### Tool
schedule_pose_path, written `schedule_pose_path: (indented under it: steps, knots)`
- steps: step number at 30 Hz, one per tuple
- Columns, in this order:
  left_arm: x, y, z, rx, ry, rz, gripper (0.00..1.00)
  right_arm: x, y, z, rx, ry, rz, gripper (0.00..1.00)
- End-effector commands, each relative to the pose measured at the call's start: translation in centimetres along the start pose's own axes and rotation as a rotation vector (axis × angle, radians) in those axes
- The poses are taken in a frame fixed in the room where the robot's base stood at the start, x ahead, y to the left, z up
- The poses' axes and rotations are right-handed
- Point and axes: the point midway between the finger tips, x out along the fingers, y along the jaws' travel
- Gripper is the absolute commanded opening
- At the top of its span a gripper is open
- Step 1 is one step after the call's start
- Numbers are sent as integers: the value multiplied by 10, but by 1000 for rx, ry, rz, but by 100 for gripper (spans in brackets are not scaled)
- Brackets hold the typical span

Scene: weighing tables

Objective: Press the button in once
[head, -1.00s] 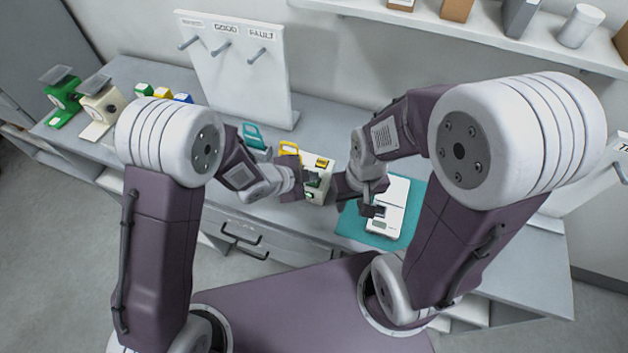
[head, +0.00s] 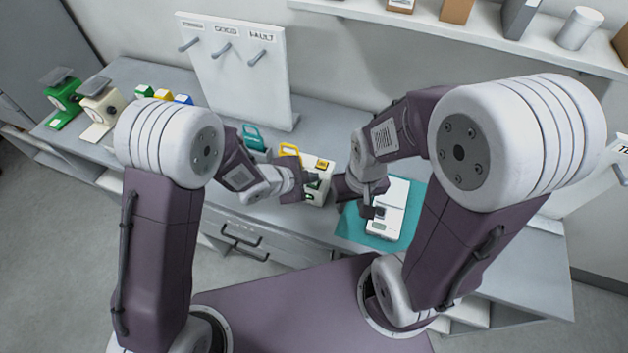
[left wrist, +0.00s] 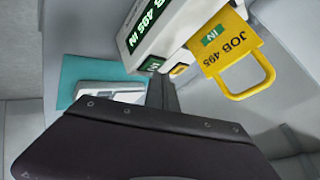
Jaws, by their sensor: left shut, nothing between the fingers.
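A cream box (head: 322,182) stands on the table with a yellow square (head: 323,164) on its top; I cannot tell whether this is the button. In the left wrist view the box (left wrist: 150,30) carries a "JOB 495 IN" label, a small lit green window (left wrist: 151,63) and a small yellow square (left wrist: 180,69). My left gripper (head: 312,180) is shut and empty, its tips at the box's near face. In the left wrist view its dark fingers (left wrist: 162,94) end close below the green window; contact cannot be told. My right gripper (head: 366,200) hangs beside the white scale, its jaws unclear.
A yellow handled tag (left wrist: 228,45) reading "JOB 495 IN" is beside the box. A white scale (head: 396,195) lies on a teal mat (head: 350,227). A teal handled tag (head: 253,137) and a white hook board (head: 240,85) stand behind. Two scales are at the far left.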

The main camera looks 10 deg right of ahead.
Motion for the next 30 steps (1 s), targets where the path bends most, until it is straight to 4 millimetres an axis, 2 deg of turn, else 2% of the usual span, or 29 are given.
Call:
schedule_pose_path:
  steps: [2, 14, 27, 30]
  knots:
    - [-5, -4, -4, 0, 0, 0, 0, -6, 0, -1, 0, 0, 0, 36]
    - [-7, -6, -5, 0, 0, -1, 0, -9, 0, -1, 0, 0, 0, 36]
    - [-38, -28, -28, 1, 1, -1, 0, -48, -1, -5, 0, 0, 0, 36]
    - [-41, -30, -30, 0, 0, -1, 0, -51, -1, -5, 0, 0, 0, 36]
